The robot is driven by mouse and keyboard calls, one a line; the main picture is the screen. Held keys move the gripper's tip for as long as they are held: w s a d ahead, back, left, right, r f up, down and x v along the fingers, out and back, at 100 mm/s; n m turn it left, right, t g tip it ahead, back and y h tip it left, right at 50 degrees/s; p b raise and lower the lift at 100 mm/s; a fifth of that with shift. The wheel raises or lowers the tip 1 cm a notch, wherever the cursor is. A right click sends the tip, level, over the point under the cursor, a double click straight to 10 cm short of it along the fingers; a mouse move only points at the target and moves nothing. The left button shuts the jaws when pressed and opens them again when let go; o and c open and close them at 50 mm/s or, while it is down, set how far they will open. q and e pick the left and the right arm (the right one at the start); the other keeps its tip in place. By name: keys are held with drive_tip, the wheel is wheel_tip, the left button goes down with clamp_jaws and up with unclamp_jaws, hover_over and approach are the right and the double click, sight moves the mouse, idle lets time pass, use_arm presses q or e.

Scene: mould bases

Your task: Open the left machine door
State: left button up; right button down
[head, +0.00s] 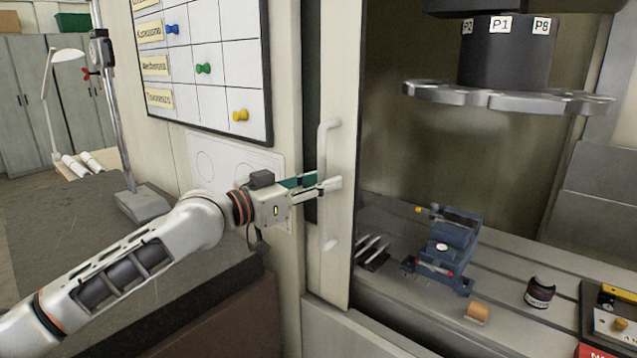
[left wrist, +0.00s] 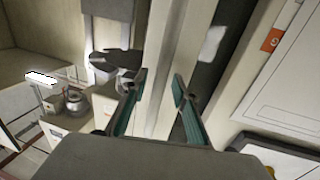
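The left machine door (head: 341,80) is a pale upright panel at the middle of the head view, with the machine interior showing to its right. Its white vertical bar handle (head: 327,150) stands on the door's face. My left gripper (head: 324,184) is at the handle's mid-height, its fingers overlapping the bar in the picture. In the left wrist view the fingers (left wrist: 162,80) are apart, with a pale upright strip between and beyond them. I cannot tell whether the fingers touch the handle. My right gripper is not in view.
Inside the machine are a toolholder disc (head: 500,97), a blue vise (head: 447,245), a dark jar (head: 539,292) and an orange block (head: 477,312). A pinned board (head: 205,60) hangs left of the door.

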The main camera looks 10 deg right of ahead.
use_arm(q)
drive_tip(key=v, duration=1.2)
drive_tip(key=shift+f, duration=0.1)
drive_tip(key=s+a+f+n+t+y, duration=0.2)
drive_tip(key=f, duration=0.8)
drive_tip(key=s+a+f+n+t+y, duration=0.1)
drive_tip(key=s+a+f+n, duration=0.15)
drive_tip(key=f, duration=0.65)
drive_tip(key=s+a+f+n+t+y, duration=0.1)
drive_tip(key=a+f+t+y, duration=0.1)
drive_tip(key=f, duration=0.8)
drive_tip(key=s+a+f+n+g+y, duration=0.1)
drive_tip(key=s+a+f+y, duration=0.3)
drive_tip(key=s+a+f, duration=0.4)
drive_tip(key=s+a+f+n+g+y, duration=0.1)
drive_tip(key=s+a+f+y, duration=0.3)
drive_tip(key=s+a+f, duration=0.5)
drive_tip(key=s+f, duration=0.4)
drive_tip(key=f, duration=0.3)
drive_tip(key=shift+a+f+n, duration=0.3)
drive_tip(key=shift+n, duration=0.05)
